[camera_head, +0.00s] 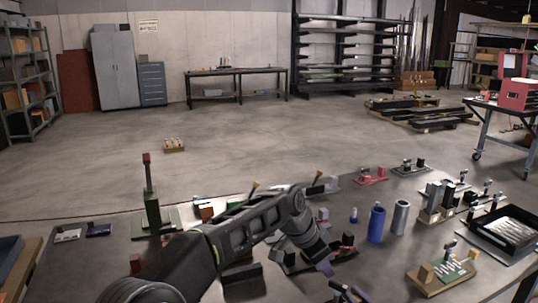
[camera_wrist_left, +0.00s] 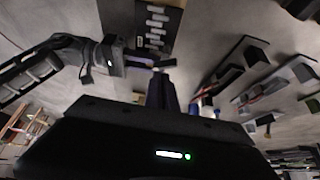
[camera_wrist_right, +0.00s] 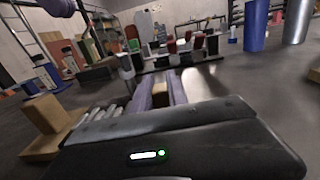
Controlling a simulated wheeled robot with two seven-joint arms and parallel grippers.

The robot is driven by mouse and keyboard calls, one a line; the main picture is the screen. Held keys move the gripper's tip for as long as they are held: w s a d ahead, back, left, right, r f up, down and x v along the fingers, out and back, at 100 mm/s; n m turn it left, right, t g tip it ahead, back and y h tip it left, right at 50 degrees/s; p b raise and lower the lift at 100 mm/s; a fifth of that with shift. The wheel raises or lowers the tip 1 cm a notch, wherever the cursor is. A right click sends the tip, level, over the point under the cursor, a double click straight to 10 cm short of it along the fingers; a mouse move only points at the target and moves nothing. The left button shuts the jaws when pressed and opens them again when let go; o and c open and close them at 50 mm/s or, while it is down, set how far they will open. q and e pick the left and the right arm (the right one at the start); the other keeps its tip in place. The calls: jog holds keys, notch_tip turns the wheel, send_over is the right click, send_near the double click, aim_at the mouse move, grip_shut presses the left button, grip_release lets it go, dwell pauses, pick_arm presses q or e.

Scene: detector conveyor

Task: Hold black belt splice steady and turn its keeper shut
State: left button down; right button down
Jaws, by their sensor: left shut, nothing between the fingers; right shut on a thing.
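My left gripper (camera_head: 325,268) is shut and empty, pointing down over the bench; its dark fingers (camera_wrist_left: 162,88) are together in the left wrist view. My right gripper (camera_head: 346,291) is low at the bottom edge, partly cut off. In the left wrist view my right gripper (camera_wrist_left: 138,61) has purple fingers shut at a small black piece (camera_wrist_left: 166,63). Just beyond is a black plate with several pale bars (camera_wrist_left: 156,40), possibly the black belt splice; I cannot tell for sure. The keeper cannot be told apart. The right fingers (camera_wrist_right: 165,92) also show in the right wrist view.
A blue cylinder (camera_head: 376,224) and a grey cylinder (camera_head: 400,217) stand right of the left gripper. A wooden fixture (camera_head: 424,273) is at the lower right, near a black tray (camera_head: 510,228). A green post fixture (camera_head: 152,212) stands at the left.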

pick_arm(q)
jog(key=shift+f, duration=3.55)
jog(key=shift+w+d, duration=0.35)
jog(key=shift+d, duration=0.1)
jog(key=shift+w+a, duration=0.25)
jog(key=shift+w, duration=0.45)
jog(key=shift+a, duration=0.15)
jog(key=shift+a, duration=0.25)
notch_tip(320, 180, up, 6)
